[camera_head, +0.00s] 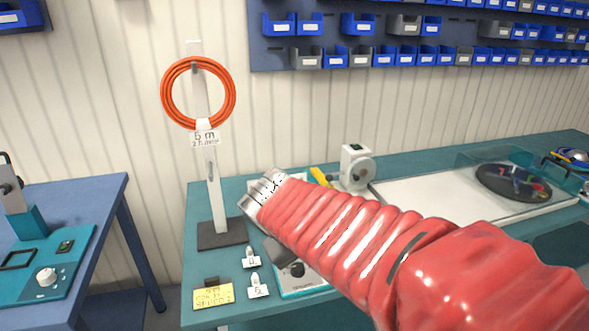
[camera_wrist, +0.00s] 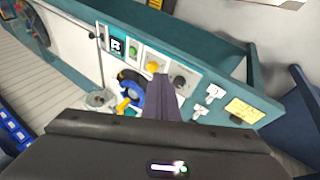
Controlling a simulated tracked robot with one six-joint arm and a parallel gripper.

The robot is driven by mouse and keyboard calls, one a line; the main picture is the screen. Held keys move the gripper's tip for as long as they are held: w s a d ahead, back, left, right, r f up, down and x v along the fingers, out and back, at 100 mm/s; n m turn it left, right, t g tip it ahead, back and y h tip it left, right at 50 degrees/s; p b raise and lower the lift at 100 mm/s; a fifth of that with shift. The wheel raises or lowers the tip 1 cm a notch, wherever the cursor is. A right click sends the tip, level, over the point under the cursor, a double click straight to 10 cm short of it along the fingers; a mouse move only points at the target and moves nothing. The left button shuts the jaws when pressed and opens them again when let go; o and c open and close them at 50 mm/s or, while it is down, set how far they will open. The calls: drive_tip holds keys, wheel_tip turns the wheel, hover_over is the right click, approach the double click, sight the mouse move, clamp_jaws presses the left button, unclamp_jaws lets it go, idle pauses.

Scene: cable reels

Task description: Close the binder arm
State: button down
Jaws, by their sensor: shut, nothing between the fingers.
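My red-sleeved arm reaches over the bench in the head view and hides much of the device below it. My gripper (camera_wrist: 162,85) shows in the wrist view as dark fingers together, with nothing between them. Just left of the fingertips is a blue and black round part (camera_wrist: 131,92) with a yellow handle (camera_wrist: 126,104), probably the binder and its arm. I cannot tell whether the arm is open or closed, or whether the fingers touch it. In the head view a yellow handle (camera_head: 320,177) sticks up behind my arm.
A panel with a green button (camera_wrist: 132,50), a yellow button (camera_wrist: 152,67) and a dark knob (camera_wrist: 180,81) lies beside the fingers. A stand (camera_head: 215,200) holds an orange cable coil (camera_head: 165,92). Small white tags (camera_head: 257,291) and a yellow note (camera_head: 213,296) lie at the front.

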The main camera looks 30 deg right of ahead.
drive_tip(key=s+a+t+y, duration=0.2)
drive_tip(key=s+a+y, duration=0.3)
drive_tip(key=s+a, duration=0.3)
drive_tip(key=a, duration=0.4)
drive_tip(key=shift+a+r+t+y, duration=0.2)
drive_tip(key=shift+a+t+y, duration=0.1)
drive_tip(key=shift+a, duration=0.05)
drive_tip(key=shift+d, duration=0.3)
drive_tip(key=shift+w+d, duration=0.1)
